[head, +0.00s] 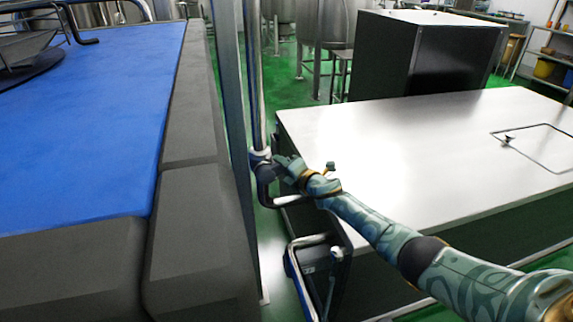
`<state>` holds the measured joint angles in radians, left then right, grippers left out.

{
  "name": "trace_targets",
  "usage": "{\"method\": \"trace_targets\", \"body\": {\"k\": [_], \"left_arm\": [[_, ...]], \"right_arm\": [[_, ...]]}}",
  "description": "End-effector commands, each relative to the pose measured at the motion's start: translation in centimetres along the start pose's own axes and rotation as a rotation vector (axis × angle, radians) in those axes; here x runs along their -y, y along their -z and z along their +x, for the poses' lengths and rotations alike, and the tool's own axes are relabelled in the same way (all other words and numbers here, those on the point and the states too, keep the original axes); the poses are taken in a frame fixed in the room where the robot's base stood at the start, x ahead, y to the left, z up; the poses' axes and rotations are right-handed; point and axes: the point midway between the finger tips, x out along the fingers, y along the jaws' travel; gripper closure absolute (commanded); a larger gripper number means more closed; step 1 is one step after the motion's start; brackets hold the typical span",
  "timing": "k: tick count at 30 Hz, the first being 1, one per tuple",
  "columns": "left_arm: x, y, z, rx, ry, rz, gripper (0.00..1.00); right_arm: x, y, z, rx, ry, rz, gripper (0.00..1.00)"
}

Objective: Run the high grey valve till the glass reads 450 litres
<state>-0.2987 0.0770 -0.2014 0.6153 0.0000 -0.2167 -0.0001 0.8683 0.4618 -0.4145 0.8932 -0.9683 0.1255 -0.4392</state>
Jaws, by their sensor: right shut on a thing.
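A vertical steel pipe (253,75) runs down beside a grey post. A dark grey valve (262,163) sits low on this pipe, above a bend. My right gripper (283,163) reaches in from the right and is shut at this valve, on what looks like its handle. The fingers hide most of the handle, so its angle cannot be told. No readable level glass or litre mark shows. My left gripper is not in view.
A blue-topped surface with a thick dark edge (190,235) fills the left. A white-topped table (410,150) lies under and beside my right arm. A bent pipe with a handle (300,275) stands below the valve. A dark cabinet (425,55) and steel tanks stand behind.

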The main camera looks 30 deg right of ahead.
Motion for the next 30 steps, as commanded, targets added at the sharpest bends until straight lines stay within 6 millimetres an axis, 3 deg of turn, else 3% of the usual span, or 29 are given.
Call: {"method": "trace_targets", "body": {"k": [7,23,24,25,26,30], "left_arm": [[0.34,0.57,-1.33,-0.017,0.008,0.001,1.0],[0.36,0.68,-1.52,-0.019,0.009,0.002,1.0],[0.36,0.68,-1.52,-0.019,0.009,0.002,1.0],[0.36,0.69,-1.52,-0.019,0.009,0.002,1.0],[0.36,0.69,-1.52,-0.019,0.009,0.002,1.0],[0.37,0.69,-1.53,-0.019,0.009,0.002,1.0]], "right_arm": [[-0.71,-0.01,-0.05,0.0,0.039,-0.092,1.0],[-0.45,0.18,-0.01,-0.002,0.054,-0.121,1.0],[-0.45,0.18,-0.01,-0.002,0.054,-0.121,0.6],[-0.45,0.18,-0.01,-0.002,0.054,-0.12,0.52],[-0.46,0.18,-0.01,-0.002,0.054,-0.12,0.44],[-0.57,0.14,0.01,-0.001,0.052,-0.12,0.44]]}}
